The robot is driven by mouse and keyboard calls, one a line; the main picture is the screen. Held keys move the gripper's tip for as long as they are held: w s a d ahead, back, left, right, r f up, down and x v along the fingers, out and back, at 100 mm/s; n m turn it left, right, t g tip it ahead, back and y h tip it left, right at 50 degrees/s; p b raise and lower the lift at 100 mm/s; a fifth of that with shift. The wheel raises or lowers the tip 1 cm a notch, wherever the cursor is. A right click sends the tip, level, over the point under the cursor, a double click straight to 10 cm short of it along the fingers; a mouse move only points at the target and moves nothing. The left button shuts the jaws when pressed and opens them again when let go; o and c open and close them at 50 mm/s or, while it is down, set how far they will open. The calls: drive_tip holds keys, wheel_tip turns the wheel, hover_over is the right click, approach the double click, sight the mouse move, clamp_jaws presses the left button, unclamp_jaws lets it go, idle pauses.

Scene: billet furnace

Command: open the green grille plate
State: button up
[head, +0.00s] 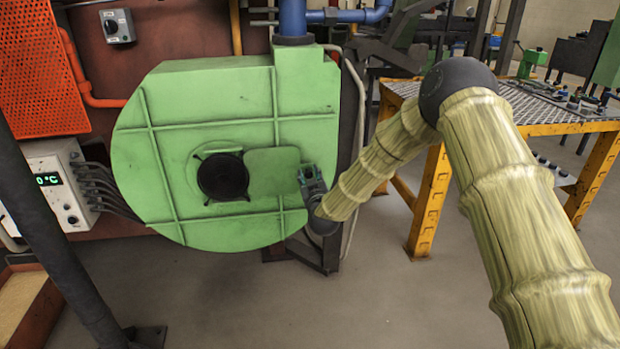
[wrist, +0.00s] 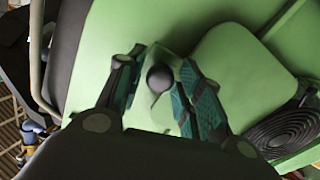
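The green grille plate (head: 272,172) is a flat, rounded plate on the face of the green round housing (head: 170,105). It lies to the right of the round black grille (head: 222,177), which shows uncovered. In the wrist view the plate (wrist: 235,75) has a narrow tab with a dark round knob (wrist: 160,78). My gripper (head: 312,180) is at the plate's right end. In the wrist view my gripper (wrist: 165,72) has its fingers apart, one on each side of the knob, with gaps showing. The grille (wrist: 285,130) is at the lower right there.
A control box (head: 62,185) with cables stands left of the housing. A yellow-framed table (head: 432,190) is at the right, behind my arm. A dark slanted post (head: 55,240) is at the left. The floor in front of the housing is clear.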

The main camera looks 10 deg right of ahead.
idle(0.3)
drive_tip(key=s, duration=1.2)
drive_tip(key=shift+d, duration=0.25)
drive_tip(key=s+d+f+g, duration=0.1)
drive_tip(key=s+f+g, duration=0.3)
drive_tip(key=s+f, duration=0.6)
drive_tip(key=s+d+f+g, duration=0.1)
drive_tip(key=s+f+g, duration=0.2)
drive_tip(key=s+f, duration=0.7)
drive_tip(key=s+d+f+m+g, duration=0.1)
drive_tip(key=s+d+f+g, duration=0.1)
drive_tip(key=s+f, duration=0.45)
drive_tip(key=s+d+f+m+g, duration=0.1)
drive_tip(key=s+f+g, duration=0.2)
drive_tip(key=s, duration=0.6)
drive_tip(key=s+d+f+m+g, duration=0.1)
drive_tip(key=s+d+f+g, duration=0.1)
drive_tip(key=s+f, duration=0.4)
drive_tip(key=s+d+m+g, duration=0.1)
drive_tip(key=s+d+g, duration=0.25)
drive_tip(key=s, duration=1.15)
drive_tip(key=shift+g+h, duration=0.25)
drive_tip(key=shift+h, duration=0.05)
drive_tip(key=r+p, duration=1.4)
drive_tip(key=a+r+p, duration=0.1)
drive_tip(key=r+p, duration=0.6)
drive_tip(key=r, duration=0.1)
drive_tip(key=shift+w+r, duration=0.1)
drive_tip(key=shift+w, duration=0.15)
